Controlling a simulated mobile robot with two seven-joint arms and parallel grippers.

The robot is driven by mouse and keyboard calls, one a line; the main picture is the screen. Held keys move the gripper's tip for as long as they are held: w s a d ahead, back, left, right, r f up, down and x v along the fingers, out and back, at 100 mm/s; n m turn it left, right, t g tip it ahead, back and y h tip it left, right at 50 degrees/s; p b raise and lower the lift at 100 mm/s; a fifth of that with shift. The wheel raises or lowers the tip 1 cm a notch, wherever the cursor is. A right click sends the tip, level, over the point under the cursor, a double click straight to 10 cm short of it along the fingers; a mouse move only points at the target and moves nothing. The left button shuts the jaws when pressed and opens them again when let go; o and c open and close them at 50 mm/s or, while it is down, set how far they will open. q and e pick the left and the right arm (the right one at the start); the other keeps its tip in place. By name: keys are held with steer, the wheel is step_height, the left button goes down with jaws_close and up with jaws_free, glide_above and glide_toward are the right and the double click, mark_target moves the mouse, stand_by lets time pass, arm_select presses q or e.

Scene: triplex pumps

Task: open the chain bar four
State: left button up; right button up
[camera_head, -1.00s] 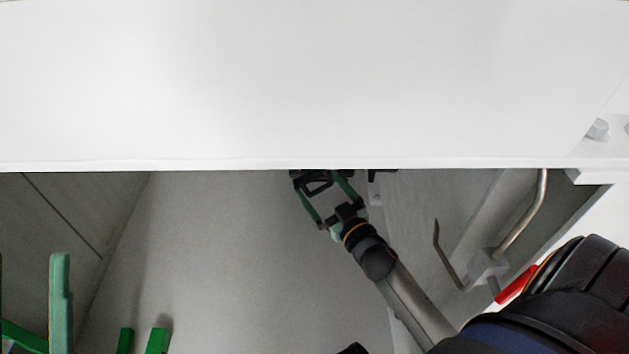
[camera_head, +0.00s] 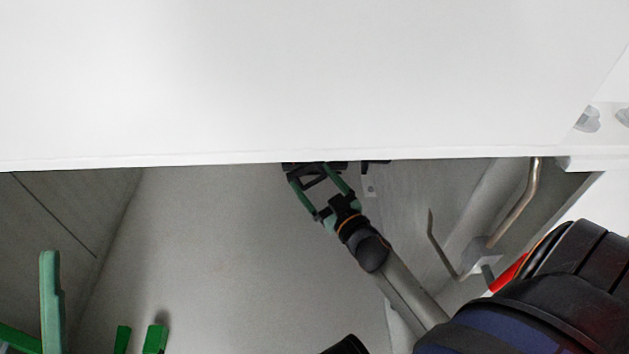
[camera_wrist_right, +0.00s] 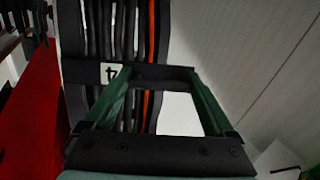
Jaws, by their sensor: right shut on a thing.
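The chain bar four (camera_wrist_right: 155,77) is a dark bar with a white label reading 4, upside down, in the right wrist view. It crosses in front of several black cables and one orange cable. My right gripper (camera_wrist_right: 158,75) has its green fingers on the bar, one at each side, and is shut on it. In the head view my right gripper (camera_head: 314,172) reaches up to the lower edge of a large white panel. The dark bar (camera_head: 300,168) shows only partly there, and the panel hides the rest.
The white panel (camera_head: 300,80) fills the upper head view. A bent metal pipe (camera_head: 520,205) with a red handle (camera_head: 508,273) is at right. Green pieces (camera_head: 50,300) stand at lower left. Grey floor (camera_head: 220,250) is clear. A red surface (camera_wrist_right: 30,120) is left in the wrist view.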

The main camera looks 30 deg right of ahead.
jaws_close()
steer(key=shift+s+d+r+n+y+p, duration=0.15)
steer(key=shift+s+n+y+p, duration=0.2)
steer(key=shift+n+y+p, duration=0.35)
steer(key=shift+s+d+f+y+p, duration=0.15)
steer(key=shift+s+f+y+p, duration=0.2)
steer(key=shift+s+y+p, duration=0.15)
steer(key=o, duration=1.2)
jaws_free()
